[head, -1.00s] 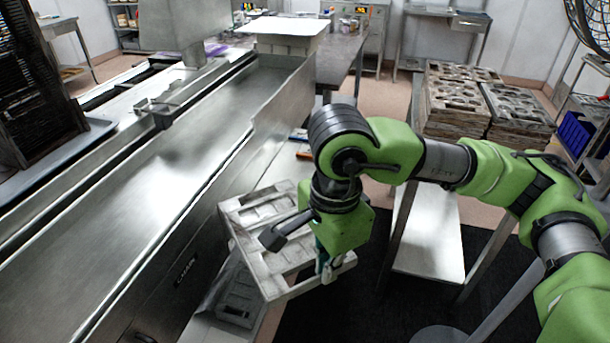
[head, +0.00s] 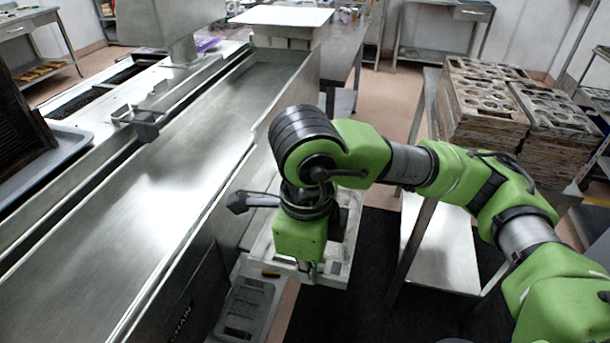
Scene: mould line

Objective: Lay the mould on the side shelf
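The mould (head: 350,228) is a pale grey-white, tray-like slab with recesses, beside the metal trough. My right gripper (head: 312,268) is at its near edge and appears shut on it; the fingertips are largely hidden by my green wrist, which also covers much of the mould. The mould looks roughly level above the low ledge at the trough's side. On that ledge, a grey mould-like piece with slots (head: 243,306) lies below and left of the held mould. I cannot tell whether the two touch. My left gripper is out of view.
The long metal trough (head: 185,150) runs along the left, its raised side wall close to my wrist. A metal stand (head: 440,245) with a bare lower shelf is to the right. Dark matting covers the floor between.

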